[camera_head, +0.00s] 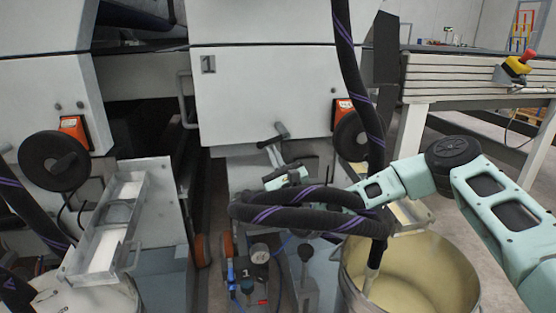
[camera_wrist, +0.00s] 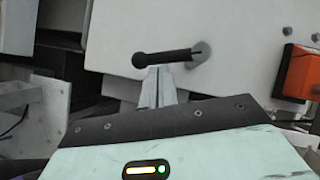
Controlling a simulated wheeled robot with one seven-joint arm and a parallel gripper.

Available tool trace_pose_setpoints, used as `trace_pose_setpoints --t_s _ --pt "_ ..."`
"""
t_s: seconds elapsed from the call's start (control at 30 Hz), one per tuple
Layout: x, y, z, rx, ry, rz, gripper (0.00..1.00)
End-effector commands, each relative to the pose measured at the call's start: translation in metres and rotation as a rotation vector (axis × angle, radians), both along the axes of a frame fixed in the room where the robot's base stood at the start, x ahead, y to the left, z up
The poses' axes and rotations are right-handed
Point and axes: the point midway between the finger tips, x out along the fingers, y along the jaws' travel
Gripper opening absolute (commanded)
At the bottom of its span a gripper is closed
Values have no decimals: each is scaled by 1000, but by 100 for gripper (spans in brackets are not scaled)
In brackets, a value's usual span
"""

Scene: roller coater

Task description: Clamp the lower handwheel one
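A dark clamp lever with a ball end shows in the wrist view (camera_wrist: 172,56). It lies almost level and joins a grey round hub on the white machine panel. It also shows in the head view (camera_head: 272,137) on the panel numbered 1. My gripper (camera_wrist: 157,69) has its grey fingers together, with the tips right at the lower edge of the lever near its ball end. I cannot tell whether they touch it. A black handwheel (camera_head: 348,136) stands right of the lever, partly behind a hose.
Black-purple hoses (camera_head: 290,206) hang in front of my wrist. An open bucket (camera_head: 425,262) stands below my arm. An orange box (camera_wrist: 299,73) sits on the panel right of the lever. Another handwheel (camera_head: 54,161) is at the left.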

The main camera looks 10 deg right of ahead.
Motion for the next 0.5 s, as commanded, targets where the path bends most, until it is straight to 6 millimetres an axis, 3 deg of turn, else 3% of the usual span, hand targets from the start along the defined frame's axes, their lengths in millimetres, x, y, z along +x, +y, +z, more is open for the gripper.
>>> trace_pose_setpoints --t_s 0.5 --pt "0 6 5 -2 0 3 0"
